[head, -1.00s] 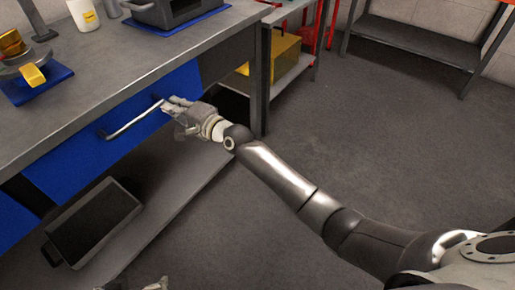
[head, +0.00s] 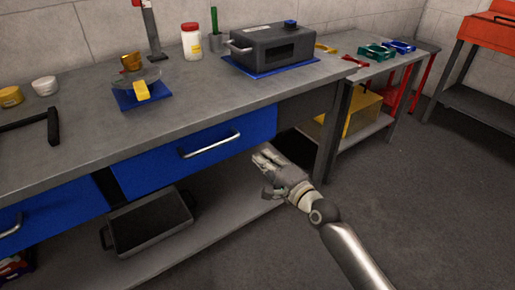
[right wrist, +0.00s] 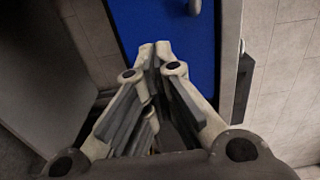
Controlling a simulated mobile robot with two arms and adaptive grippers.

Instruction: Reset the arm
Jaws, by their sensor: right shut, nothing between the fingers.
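My right gripper (head: 266,160) is shut and empty in the head view. It is in front of the workbench (head: 90,160), just right of the silver handle (head: 210,145) of a blue drawer (head: 195,150), and apart from that handle. The drawer looks closed. In the right wrist view my right gripper's fingertips (right wrist: 155,48) are together, with the blue drawer front (right wrist: 165,25) ahead and a bit of its handle at the top. My left gripper is not in the head view.
On the bench stand a dark grey box device (head: 275,48) on a blue mat, a white jar (head: 191,42) and a yellow-handled item on a blue base (head: 138,99). A black tray (head: 150,225) lies on the lower shelf. Open floor (head: 430,200) is at the right.

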